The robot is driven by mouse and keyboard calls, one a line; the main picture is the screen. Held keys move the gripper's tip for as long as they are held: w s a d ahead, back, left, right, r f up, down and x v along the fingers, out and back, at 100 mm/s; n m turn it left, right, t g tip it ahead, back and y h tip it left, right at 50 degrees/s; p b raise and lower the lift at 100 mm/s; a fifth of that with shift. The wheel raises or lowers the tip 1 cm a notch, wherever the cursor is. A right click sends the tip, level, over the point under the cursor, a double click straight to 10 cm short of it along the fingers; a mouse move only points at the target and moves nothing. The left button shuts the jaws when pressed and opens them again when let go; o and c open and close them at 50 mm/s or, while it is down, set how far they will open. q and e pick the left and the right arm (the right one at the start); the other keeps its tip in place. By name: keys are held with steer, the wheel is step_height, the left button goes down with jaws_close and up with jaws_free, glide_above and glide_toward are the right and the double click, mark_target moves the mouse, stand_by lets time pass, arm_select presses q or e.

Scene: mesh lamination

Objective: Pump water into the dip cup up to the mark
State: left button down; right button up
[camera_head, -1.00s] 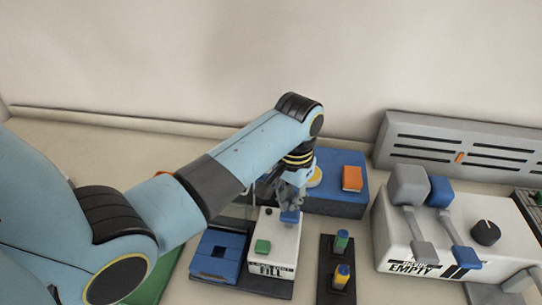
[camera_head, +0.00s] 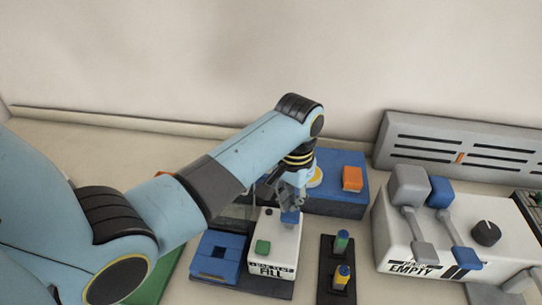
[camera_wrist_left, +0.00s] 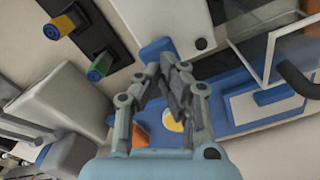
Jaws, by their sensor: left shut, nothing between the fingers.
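A white box marked FILL (camera_head: 272,270) carries a green button (camera_head: 263,247) and a blue lever or key (camera_head: 290,218); the blue part also shows in the wrist view (camera_wrist_left: 157,49). My left gripper (camera_head: 290,203) is shut and empty, its fingertips (camera_wrist_left: 172,62) right at the blue part; whether they touch it I cannot tell. A clear-walled container (camera_wrist_left: 290,45), possibly the dip cup, stands beside the box and is largely hidden behind my arm in the head view. No mark or water level can be made out. My right gripper is not in view.
A blue base (camera_head: 335,208) with an orange block (camera_head: 352,178) lies behind. A blue tray (camera_head: 215,255) is left of the box. A black holder (camera_head: 325,292) with green and yellow pegs and a white machine marked EMPTY (camera_head: 400,245) stand to the right.

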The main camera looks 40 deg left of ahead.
mark_target(290, 214)
arm_select(q)
steer(key=shift+f, duration=0.15)
steer(key=shift+f+b, duration=0.3)
steer(key=shift+f, duration=0.8)
steer(key=shift+f+b, duration=0.75)
steer(key=shift+f, duration=0.55)
steer(key=shift+r, duration=0.1)
step_height(290, 214, up, 3)
steer(key=p, duration=0.3)
steer(key=shift+p, duration=0.35)
steer(key=shift+r, duration=2.5)
